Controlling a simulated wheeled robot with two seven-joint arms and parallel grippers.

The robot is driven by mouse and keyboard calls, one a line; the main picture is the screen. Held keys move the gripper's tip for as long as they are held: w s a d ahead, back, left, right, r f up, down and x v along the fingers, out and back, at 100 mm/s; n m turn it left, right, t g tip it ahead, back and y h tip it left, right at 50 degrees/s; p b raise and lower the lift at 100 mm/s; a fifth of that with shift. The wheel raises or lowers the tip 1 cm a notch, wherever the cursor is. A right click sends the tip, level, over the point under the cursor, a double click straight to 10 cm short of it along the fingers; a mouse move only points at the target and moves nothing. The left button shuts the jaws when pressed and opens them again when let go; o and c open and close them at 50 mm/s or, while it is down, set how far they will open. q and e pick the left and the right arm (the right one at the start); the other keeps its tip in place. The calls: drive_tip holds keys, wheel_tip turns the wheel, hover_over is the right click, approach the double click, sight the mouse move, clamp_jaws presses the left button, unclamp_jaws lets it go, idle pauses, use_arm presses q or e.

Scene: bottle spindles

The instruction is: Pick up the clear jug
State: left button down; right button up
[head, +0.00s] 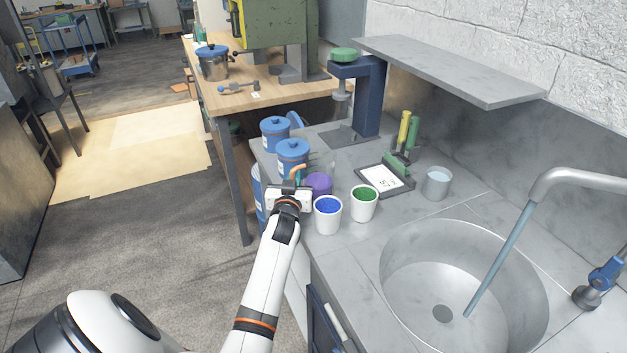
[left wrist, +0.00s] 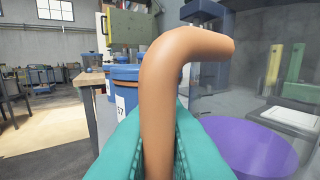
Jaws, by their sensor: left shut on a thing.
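The clear jug (head: 321,168) stands out faintly at the counter's left side in the head view, with purple liquid (head: 318,184) seen through it. Its orange-tan curved handle (head: 297,172) fills the middle of the left wrist view (left wrist: 160,75). The purple surface also shows there at lower right (left wrist: 250,147). My left gripper (head: 290,191) is shut on the handle, its teal fingers (left wrist: 160,145) on both sides of it. I cannot tell whether the jug's base touches the counter. My right gripper is not in view.
White cups with blue (head: 328,207) and green (head: 364,195) contents stand just right of the gripper. Blue-lidded containers (head: 292,155) are close behind. A framed panel (head: 381,180), a metal cup (head: 437,182) and a sink (head: 465,280) lie farther right.

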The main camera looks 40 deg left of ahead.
use_arm(q)
drive_tip(key=shift+r, duration=0.15)
wheel_tip(320, 180, up, 10)
idle(0.4)
idle(0.5)
